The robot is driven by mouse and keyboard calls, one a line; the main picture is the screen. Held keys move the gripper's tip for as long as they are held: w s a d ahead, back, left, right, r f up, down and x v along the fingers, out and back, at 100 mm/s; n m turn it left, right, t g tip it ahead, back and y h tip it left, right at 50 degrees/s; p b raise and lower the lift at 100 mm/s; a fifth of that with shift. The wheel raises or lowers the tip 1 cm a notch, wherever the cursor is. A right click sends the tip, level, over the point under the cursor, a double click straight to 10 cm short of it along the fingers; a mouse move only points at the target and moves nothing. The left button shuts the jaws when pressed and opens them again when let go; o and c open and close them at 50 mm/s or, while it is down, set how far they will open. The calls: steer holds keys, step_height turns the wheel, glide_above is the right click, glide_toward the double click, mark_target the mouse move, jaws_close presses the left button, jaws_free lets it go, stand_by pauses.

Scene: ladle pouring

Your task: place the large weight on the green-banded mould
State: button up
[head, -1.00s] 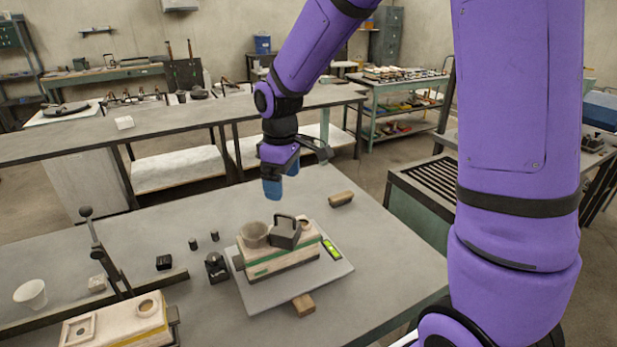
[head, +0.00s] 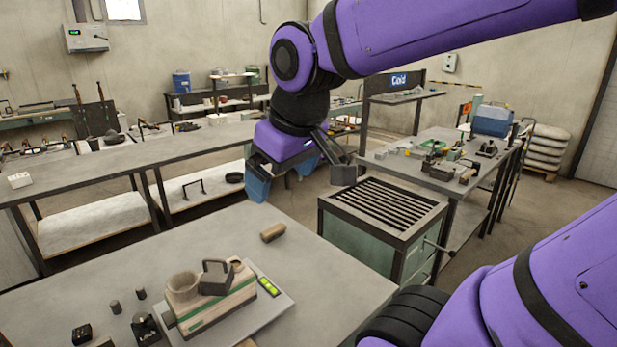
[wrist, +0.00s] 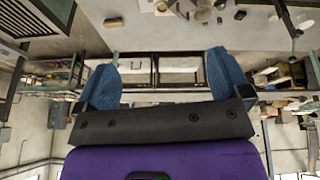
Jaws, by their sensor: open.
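The green-banded mould (head: 212,312) is a pale block with a green stripe, lying on a grey plate on the front table. The large weight (head: 215,279), a dark block with a loop handle, rests on top of the mould, beside a round cup-like piece (head: 182,287). My gripper (head: 281,180) is above and beyond the mould, clear of it. Its blue fingers are apart and empty, which also shows in the wrist view (wrist: 163,76). The mould's far underside is hidden.
A green level (head: 268,286) lies on the plate. A wooden roller (head: 273,233) lies on the table behind. Small dark weights (head: 115,307) stand to the left. A slatted grille bench (head: 383,205) stands right of the table, under open space.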

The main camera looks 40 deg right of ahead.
steer(key=shift+m+t, duration=0.5)
steer(key=shift+m, duration=0.3)
steer(key=s, duration=0.3)
steer(key=s+d, duration=0.1)
steer(key=s, duration=0.1)
steer(key=shift+r, duration=0.3)
steer(key=shift+w, duration=0.1)
